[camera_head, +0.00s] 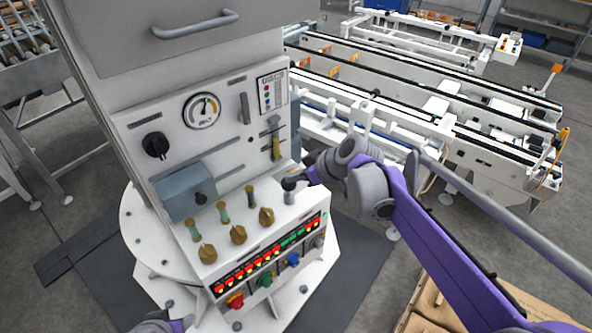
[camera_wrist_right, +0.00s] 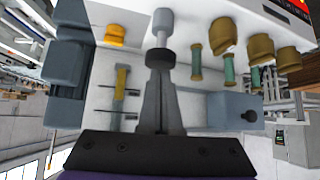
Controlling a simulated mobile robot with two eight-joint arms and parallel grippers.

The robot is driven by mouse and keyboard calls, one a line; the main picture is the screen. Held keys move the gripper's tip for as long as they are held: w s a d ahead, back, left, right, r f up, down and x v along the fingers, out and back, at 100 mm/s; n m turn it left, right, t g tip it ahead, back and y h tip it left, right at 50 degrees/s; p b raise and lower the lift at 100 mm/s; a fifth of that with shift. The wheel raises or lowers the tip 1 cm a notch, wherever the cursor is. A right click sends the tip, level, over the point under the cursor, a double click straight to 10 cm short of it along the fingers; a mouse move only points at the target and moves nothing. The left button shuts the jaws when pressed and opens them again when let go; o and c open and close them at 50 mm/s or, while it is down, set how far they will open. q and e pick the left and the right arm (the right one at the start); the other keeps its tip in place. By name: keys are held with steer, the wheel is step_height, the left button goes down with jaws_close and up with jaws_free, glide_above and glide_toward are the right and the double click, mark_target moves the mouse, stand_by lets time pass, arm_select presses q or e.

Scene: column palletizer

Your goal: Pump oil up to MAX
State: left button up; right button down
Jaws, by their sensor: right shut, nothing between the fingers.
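My right gripper (camera_head: 290,184) is shut and empty at the right end of the control box. In the right wrist view its closed fingers (camera_wrist_right: 160,72) reach a black collar-like part below a short grey cylinder (camera_wrist_right: 163,24), possibly the pump's plunger. I cannot tell whether they touch it. A narrow sight gauge with a yellow strip (camera_head: 277,149) is on the panel behind the gripper. The strip also shows in the right wrist view (camera_wrist_right: 120,83), with thin dark marks beside it. No MAX lettering is readable. A grey and purple part of my left gripper (camera_head: 160,324) shows at the bottom edge, cut off.
Several brass knobs (camera_head: 238,234) with green glass tubes line the box, left of my right gripper. A grey-blue box (camera_head: 186,190) sticks out from the panel. A round dial (camera_head: 202,110) is above. Lit red and green buttons (camera_head: 266,259) fill the front face.

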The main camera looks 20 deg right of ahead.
mark_target(295, 186)
steer(key=shift+f, duration=0.15)
step_height(295, 186, down, 3)
steer(key=shift+f+b, duration=0.1)
steer(key=shift+b, duration=0.6)
steer(key=shift+s, duration=0.2)
arm_select(q)
steer(key=shift+s+f, duration=0.4)
steer(key=shift+f, duration=0.45)
arm_select(e)
steer(key=shift+w, duration=0.1)
